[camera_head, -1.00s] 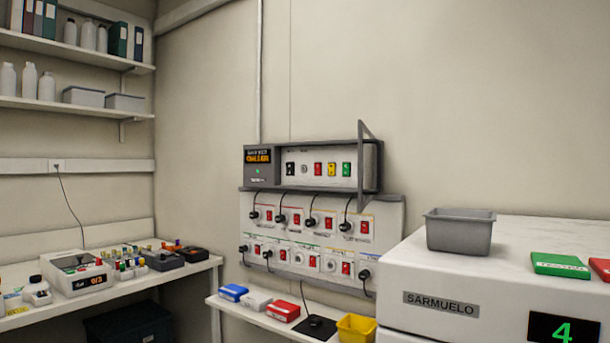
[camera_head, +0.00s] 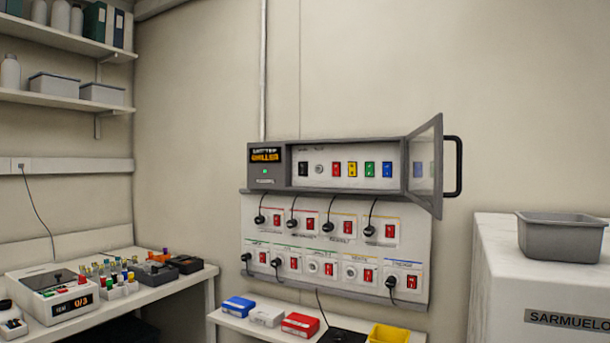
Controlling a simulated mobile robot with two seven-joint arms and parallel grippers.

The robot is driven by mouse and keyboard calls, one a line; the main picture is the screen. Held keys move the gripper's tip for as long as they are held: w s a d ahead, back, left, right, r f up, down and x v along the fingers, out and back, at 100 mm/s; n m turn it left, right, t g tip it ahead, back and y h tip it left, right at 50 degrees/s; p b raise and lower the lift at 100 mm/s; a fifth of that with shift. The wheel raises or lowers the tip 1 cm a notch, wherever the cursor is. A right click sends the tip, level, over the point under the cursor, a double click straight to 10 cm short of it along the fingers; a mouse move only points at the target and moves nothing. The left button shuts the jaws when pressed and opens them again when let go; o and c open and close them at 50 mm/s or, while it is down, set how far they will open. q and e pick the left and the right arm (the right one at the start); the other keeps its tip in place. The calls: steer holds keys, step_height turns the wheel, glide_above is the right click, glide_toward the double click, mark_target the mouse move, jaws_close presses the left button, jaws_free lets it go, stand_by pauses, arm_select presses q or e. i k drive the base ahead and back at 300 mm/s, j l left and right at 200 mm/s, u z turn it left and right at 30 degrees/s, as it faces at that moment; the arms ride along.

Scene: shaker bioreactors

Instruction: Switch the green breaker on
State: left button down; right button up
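The green breaker (camera_head: 369,169) is in the row inside the grey breaker box (camera_head: 291,190) on the wall. The row also holds a black switch, a round white knob, and red, yellow and blue breakers. The box door (camera_head: 425,165) has a clear pane and a dark handle (camera_head: 458,166); it stands open, swung out to the right. The position of the green breaker's lever is too small to tell. Neither of my grippers is in view.
Below the box is a socket panel (camera_head: 335,220) with plugs and red switches. A shelf under it holds blue, white and red boxes and a yellow bin (camera_head: 388,335). A white machine (camera_head: 493,290) with a grey tub (camera_head: 560,237) stands at right.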

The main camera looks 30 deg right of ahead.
mark_target(369, 173)
steer(key=i+j, duration=0.2)
steer(key=i, duration=0.15)
steer(key=i+j, duration=0.15)
steer(key=i, duration=0.2)
steer(key=i+j+u, duration=0.1)
steer(key=i, duration=0.25)
steer(key=i+z, duration=0.2)
steer(key=z, duration=0.25)
steer(key=i+z, duration=0.25)
steer(key=z, duration=0.2)
steer(key=i+j+z, duration=0.1)
steer(key=z, duration=0.3)
steer(key=i+l+z, duration=0.15)
steer(key=z, duration=0.25)
steer(key=i+z, duration=0.65)
steer(key=z, duration=0.15)
steer(key=i+l+z, duration=0.15)
steer(key=i+l, duration=0.15)
steer(key=i, duration=0.15)
steer(key=k+l, duration=0.15)
steer(key=i+j, duration=0.15)
